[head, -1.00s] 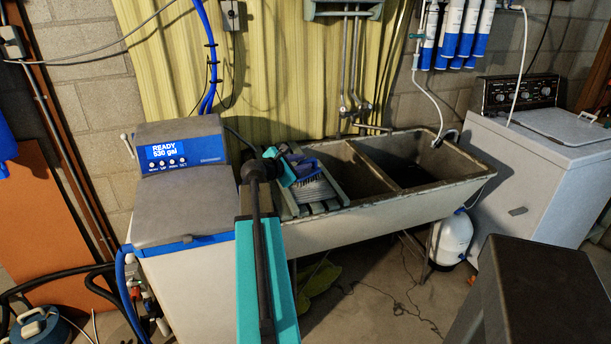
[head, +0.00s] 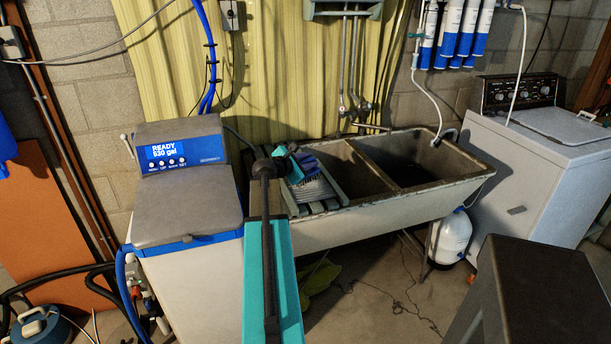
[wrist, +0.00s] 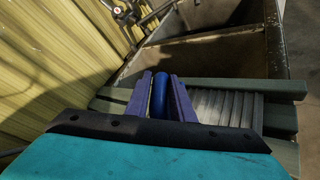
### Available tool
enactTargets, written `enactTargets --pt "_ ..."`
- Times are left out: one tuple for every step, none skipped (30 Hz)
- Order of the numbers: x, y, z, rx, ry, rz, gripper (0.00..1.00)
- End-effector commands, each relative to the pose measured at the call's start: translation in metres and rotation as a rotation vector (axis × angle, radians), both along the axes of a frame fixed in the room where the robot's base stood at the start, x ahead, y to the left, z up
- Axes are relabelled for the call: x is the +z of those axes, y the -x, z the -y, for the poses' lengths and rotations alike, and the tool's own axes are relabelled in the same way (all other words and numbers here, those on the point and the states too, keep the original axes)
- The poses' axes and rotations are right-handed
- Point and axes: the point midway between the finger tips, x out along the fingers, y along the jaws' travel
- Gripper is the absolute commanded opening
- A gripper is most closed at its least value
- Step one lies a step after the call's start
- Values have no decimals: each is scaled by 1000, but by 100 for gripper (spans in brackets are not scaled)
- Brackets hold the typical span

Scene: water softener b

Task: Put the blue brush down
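My gripper (head: 311,166) is over the left end of the sink in the head view, above a green slatted rack (head: 331,205). In the wrist view its two purple fingers (wrist: 160,98) stand on either side of the blue brush (wrist: 160,92), with little or no gap, so it looks shut on the brush. Only the brush's rounded blue top shows there; its underside is hidden. The rack also shows in the wrist view (wrist: 235,86), with a grey ribbed board (wrist: 222,108) on it. I cannot tell whether the brush touches the board or rack.
The double sink (head: 400,205) has open basins right of the rack. A water softener (head: 187,205) with a blue panel stands close on the left. A yellow curtain (head: 270,70) hangs behind. A washer (head: 545,150) and dark stool (head: 530,285) are at the right.

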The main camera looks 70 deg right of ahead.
Motion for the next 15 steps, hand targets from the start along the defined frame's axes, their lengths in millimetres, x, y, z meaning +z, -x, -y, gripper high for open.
enactTargets --pt "-2 1 8 -2 -1 0 22" --pt "-3 2 11 -2 -1 0 22" --pt "-4 2 15 -2 -1 0 22" --pt "-5 3 18 -1 -1 0 22" --pt "-6 4 20 -1 -1 0 22" --pt "-7 5 23 0 0 0 22" --pt "-7 5 26 0 0 0 22" --pt "-8 6 27 0 0 0 22" --pt "-9 6 29 0 0 0 22" --pt "-9 7 30 0 0 0 22" --pt "-10 7 31 0 0 0 22" --pt "-10 7 31 0 0 0 22" --pt "-10 7 31 0 0 0 22" --pt "-11 7 31 0 0 0 22" --pt "-11 7 31 0 0 0 22"
